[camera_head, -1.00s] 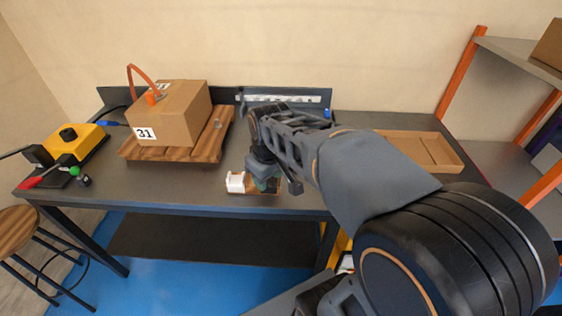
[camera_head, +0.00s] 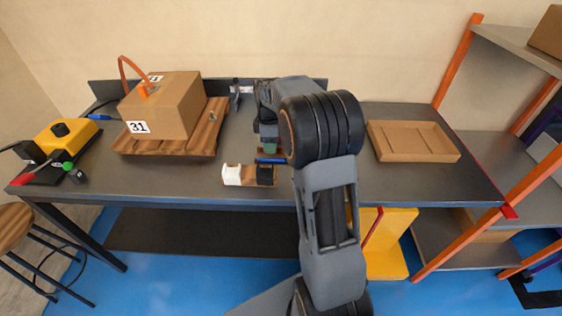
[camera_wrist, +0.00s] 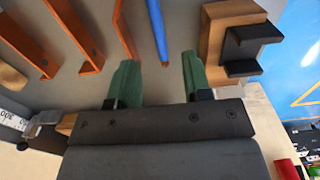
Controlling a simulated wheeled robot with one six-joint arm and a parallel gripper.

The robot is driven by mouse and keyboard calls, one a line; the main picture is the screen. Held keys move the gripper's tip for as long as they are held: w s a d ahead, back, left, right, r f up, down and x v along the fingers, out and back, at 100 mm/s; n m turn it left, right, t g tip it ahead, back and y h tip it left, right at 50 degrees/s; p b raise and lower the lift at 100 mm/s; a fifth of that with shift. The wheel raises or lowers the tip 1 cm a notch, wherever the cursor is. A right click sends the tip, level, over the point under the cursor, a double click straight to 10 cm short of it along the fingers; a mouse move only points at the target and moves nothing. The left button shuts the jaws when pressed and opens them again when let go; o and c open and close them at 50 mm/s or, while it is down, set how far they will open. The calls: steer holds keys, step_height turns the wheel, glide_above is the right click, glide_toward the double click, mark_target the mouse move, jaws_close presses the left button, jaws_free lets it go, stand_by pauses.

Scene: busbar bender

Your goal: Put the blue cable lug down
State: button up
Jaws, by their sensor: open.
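The blue cable lug (camera_wrist: 158,28) shows in the wrist view as a blue rod with a copper-coloured end, over the grey table top. It also appears in the head view (camera_head: 270,160) as a small blue bar, partly beside my arm. My gripper (camera_wrist: 158,62) is open, with its two green fingers apart. The lug's copper end lies between the fingertips in the picture, with visible gaps to both. In the head view my gripper (camera_head: 268,143) is low over the middle of the table. I cannot tell whether the lug rests flat.
A wooden holder (camera_wrist: 212,35) with a black cradle is right of the fingers. Orange-brown bent strips (camera_wrist: 80,30) stand left. In the head view, a box marked 31 (camera_head: 165,105) sits on a wooden pallet, and an empty cardboard tray (camera_head: 412,142) lies right.

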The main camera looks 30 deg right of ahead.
mark_target(271, 159)
steer(key=shift+w+f, duration=0.1)
steer(key=shift+f, duration=3.15)
steer(key=shift+c, duration=0.4)
jaws_close()
